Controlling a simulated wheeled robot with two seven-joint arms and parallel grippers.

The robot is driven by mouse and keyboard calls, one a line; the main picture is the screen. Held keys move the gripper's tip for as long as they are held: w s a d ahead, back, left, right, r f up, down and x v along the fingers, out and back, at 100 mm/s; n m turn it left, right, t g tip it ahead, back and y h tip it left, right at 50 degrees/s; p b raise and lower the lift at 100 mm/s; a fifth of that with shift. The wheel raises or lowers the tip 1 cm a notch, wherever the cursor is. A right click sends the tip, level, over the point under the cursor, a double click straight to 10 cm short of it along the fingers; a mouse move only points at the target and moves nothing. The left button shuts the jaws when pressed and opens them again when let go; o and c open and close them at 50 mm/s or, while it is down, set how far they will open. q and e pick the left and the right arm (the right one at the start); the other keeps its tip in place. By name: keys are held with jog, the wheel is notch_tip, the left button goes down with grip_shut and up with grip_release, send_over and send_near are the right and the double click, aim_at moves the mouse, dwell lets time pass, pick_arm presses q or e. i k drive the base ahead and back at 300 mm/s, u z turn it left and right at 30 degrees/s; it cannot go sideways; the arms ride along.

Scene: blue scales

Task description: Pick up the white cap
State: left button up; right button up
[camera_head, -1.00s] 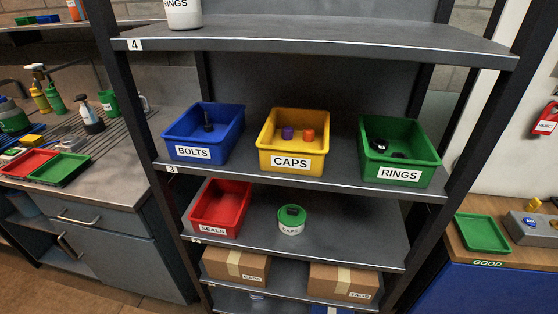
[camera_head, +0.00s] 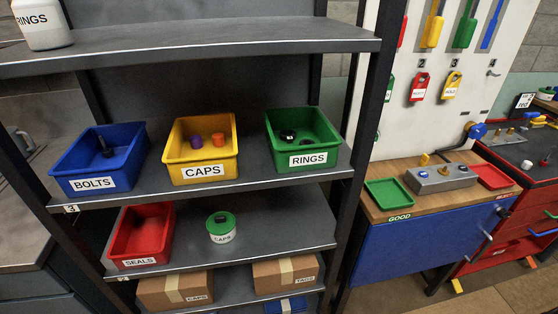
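I see no white cap clearly in this view. The yellow CAPS bin (camera_head: 203,173) stands mid-shelf and holds a purple cap (camera_head: 197,141) and an orange cap (camera_head: 218,139). On the shelf below, a small white tub labelled CAPS (camera_head: 221,229) with a green lid stands right of the red SEALS bin (camera_head: 141,236). A brown carton labelled CAPS (camera_head: 175,291) is on the level beneath. Neither of my grippers is in view.
The blue BOLTS bin (camera_head: 98,162) and green RINGS bin (camera_head: 303,141) flank the CAPS bin. At right, a workbench holds a green tray marked GOOD (camera_head: 389,194), a grey fixture block (camera_head: 440,179) and a red tray (camera_head: 492,176). Dark shelf posts frame the rack.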

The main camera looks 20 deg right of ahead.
aim_at(527, 165)
jog(key=z, duration=2.8)
jog(key=k, duration=1.35)
jog(key=z, duration=0.75)
jog(key=i, duration=1.45)
jog(key=z, duration=0.25)
jog(key=i, duration=2.4)
jog(key=u, duration=0.25)
jog(key=i, duration=1.9)
jog(key=u, duration=0.5)
